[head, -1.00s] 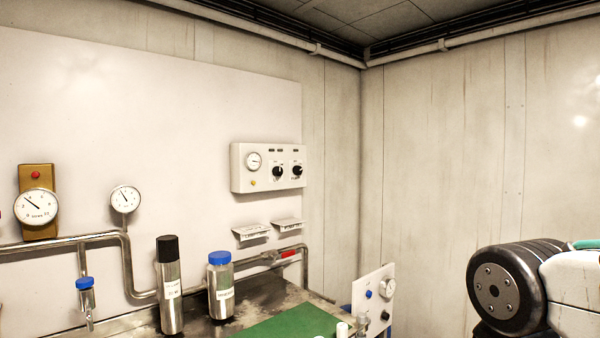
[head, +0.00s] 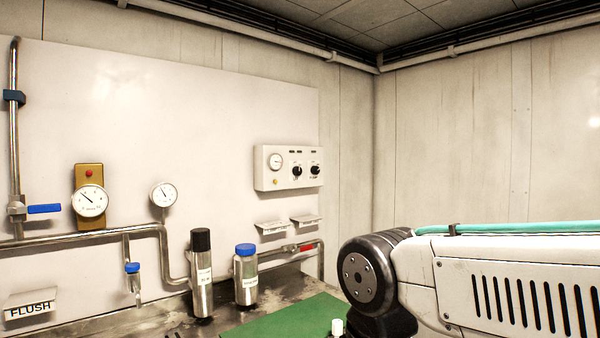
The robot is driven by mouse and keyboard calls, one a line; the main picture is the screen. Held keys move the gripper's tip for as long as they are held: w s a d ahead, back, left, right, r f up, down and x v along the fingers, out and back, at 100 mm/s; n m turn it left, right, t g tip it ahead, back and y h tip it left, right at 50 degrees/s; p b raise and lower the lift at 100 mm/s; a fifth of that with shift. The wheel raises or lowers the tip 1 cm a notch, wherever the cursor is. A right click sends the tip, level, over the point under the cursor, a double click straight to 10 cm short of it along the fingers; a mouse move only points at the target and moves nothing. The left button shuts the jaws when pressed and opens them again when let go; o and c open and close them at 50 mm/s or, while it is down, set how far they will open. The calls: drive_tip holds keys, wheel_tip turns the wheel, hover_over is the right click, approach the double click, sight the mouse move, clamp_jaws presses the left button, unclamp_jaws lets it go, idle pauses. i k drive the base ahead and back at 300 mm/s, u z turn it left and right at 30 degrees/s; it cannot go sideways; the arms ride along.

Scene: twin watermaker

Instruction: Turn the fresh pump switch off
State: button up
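In the head view, a white control box (head: 262,173) is fixed to the wall panel right of centre. It carries a small round gauge (head: 275,160), a yellow button or lamp (head: 275,182) and two black rotary knobs, a left knob (head: 297,171) and a right knob (head: 315,169). Small labels sit by the knobs but are too small to read, so I cannot tell which is the fresh pump switch. My arm shows at the lower right, apart from the box. My gripper is not in view.
Below the box are two label plates and a pipe with a red-handled valve (head: 307,248). A black-capped bottle (head: 202,275), a blue-capped bottle (head: 246,278) and a green mat (head: 285,318) are on the counter. A blue-handled valve (head: 44,209) and a FLUSH plate (head: 30,303) are left.

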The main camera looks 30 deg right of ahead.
sight(315, 170)
drive_tip(key=i, duration=0.85)
drive_tip(key=z, duration=0.1)
